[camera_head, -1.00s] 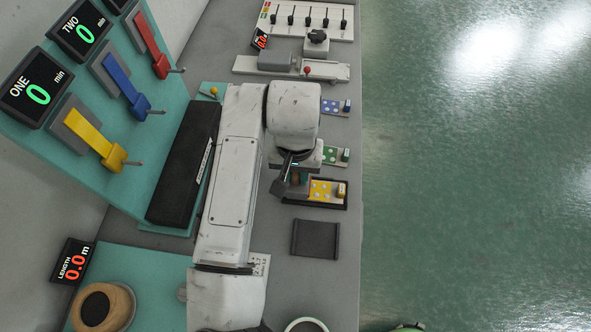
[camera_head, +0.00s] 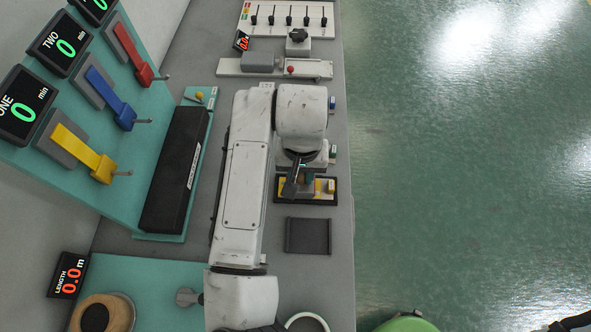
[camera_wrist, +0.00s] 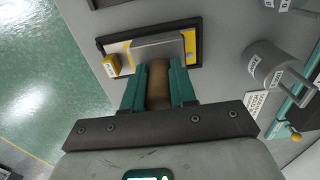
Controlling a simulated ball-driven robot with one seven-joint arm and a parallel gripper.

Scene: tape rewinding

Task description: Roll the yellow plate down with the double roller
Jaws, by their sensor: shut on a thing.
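The yellow plate (camera_head: 317,189) lies in a dark tray (camera_head: 284,202) on the bench, partly hidden by my arm. In the wrist view, yellow strips of the plate (camera_wrist: 189,42) show beside a grey metal body (camera_wrist: 158,50) lying over it, which appears to be the double roller. My gripper (camera_wrist: 158,68) has teal fingers shut on the roller's brown handle (camera_wrist: 158,85). A yellow block (camera_wrist: 111,64) sits at the tray's edge. In the head view, my gripper is mostly hidden under the arm. I cannot tell whether the roller touches the plate.
An empty dark tray (camera_head: 308,236) lies below the yellow one. Blue and green blocks (camera_head: 332,152) show at the arm's right. A slider panel (camera_head: 287,18) and grey fixture (camera_head: 274,68) stand at the top. Coloured levers (camera_head: 88,154) are at left. Open floor lies at right.

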